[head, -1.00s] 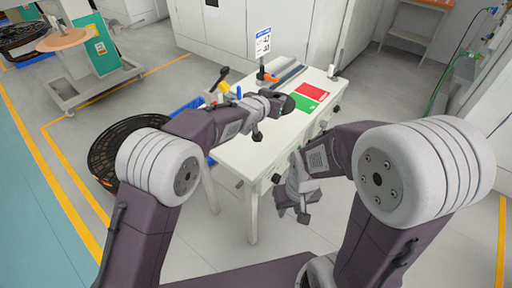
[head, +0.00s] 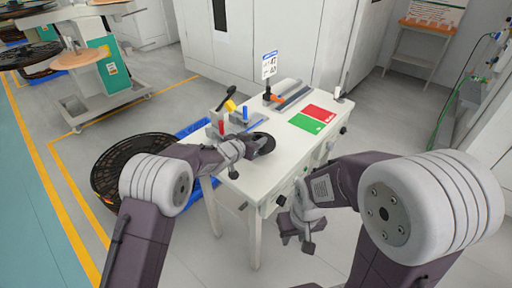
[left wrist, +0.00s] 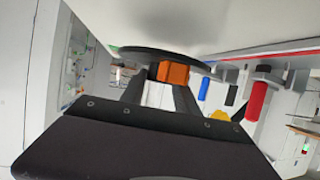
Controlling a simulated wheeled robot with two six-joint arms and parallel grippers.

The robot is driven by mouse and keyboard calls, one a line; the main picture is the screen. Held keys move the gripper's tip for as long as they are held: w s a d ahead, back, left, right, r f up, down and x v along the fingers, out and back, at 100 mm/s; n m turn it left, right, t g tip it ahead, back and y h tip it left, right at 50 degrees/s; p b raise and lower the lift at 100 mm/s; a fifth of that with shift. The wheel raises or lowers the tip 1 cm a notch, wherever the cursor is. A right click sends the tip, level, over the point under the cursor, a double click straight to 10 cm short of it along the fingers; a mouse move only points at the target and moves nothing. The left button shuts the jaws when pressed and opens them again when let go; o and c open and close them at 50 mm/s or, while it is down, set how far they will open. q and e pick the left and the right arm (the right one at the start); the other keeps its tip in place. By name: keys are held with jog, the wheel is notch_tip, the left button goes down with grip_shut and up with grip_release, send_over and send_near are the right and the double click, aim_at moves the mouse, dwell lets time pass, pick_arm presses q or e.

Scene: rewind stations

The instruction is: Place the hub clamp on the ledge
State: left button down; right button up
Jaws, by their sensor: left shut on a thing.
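The hub clamp, a dark round disc (head: 264,143) with an orange block (left wrist: 173,73) under it, is held by my left gripper (head: 240,150). In the left wrist view the two fingers stand on either side of the orange block. The disc is close to the white table top (head: 262,172) at its left edge; I cannot tell whether it touches. No separate ledge can be made out besides this table top. My right gripper (head: 297,225) hangs in front of the table, apart from everything; its finger opening is unclear.
Red (head: 221,127) and blue (head: 245,113) pegs and a black-handled yellow tool (head: 229,101) stand just behind the clamp. A black reel (head: 128,160) lies left. The table's middle front is clear.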

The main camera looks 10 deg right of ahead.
pick_arm(q)
jog(key=shift+f+b, duration=0.75)
jog(key=shift+f, duration=1.2)
jog(key=shift+f, duration=0.1)
jog(key=c, duration=0.9)
grip_release()
jog(key=shift+f, duration=0.1)
jog(key=shift+r, duration=0.35)
jog(key=p+v, duration=0.1)
jog(key=v, duration=1.1)
jog(key=shift+s+f, duration=0.1)
jog(key=shift+d, duration=0.1)
